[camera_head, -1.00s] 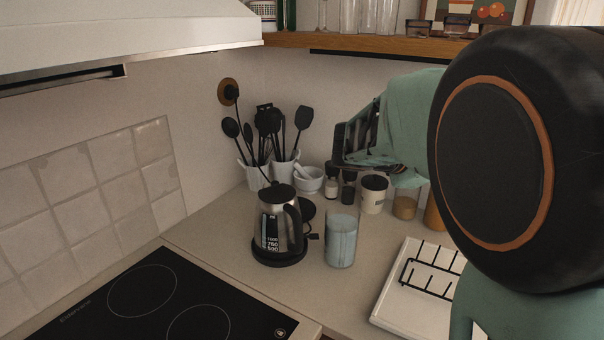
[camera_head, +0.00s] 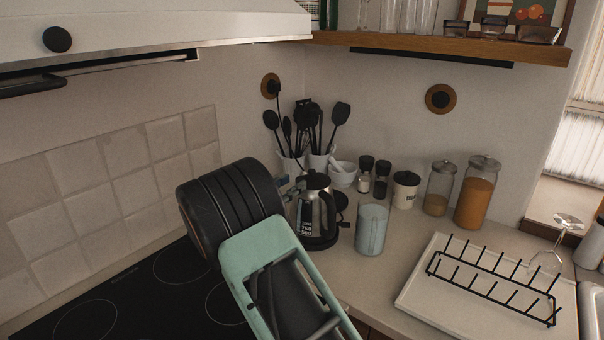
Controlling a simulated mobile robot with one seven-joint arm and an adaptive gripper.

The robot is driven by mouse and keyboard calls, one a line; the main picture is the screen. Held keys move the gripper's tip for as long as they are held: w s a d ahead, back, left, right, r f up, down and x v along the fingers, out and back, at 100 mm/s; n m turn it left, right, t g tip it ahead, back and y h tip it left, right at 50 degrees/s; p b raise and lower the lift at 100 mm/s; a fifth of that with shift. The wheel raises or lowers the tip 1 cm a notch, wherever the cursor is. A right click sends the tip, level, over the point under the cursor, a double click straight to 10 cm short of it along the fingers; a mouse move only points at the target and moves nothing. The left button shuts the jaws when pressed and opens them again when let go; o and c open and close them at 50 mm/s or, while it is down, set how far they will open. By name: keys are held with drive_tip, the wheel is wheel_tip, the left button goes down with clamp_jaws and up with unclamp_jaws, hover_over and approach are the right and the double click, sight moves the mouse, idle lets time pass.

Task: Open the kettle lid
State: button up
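The kettle (camera_head: 318,212) is glass and steel with a black lid, a black handle on its right side and white volume marks. It stands upright on the counter, its lid (camera_head: 314,181) looking shut. My arm reaches in from the bottom, its thick black joint covering the area left of the kettle. A small part of my gripper (camera_head: 292,188) shows just past that joint, close to the kettle's upper left side. Whether it touches the kettle I cannot tell. Its fingers are mostly hidden, so their opening does not show.
A blue-grey cup (camera_head: 371,230) stands close right of the kettle. Utensil pots, a mortar (camera_head: 343,174) and several jars line the wall behind. A white tray with a black rack (camera_head: 494,284) is at right. A black cooktop (camera_head: 95,309) lies at left, under the hood.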

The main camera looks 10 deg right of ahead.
sight(312, 170)
drive_tip(key=p+x, duration=0.1)
drive_tip(key=x, duration=0.9)
drive_tip(key=shift+s+d+p, duration=0.1)
drive_tip(key=shift+p, duration=0.25)
clamp_jaws()
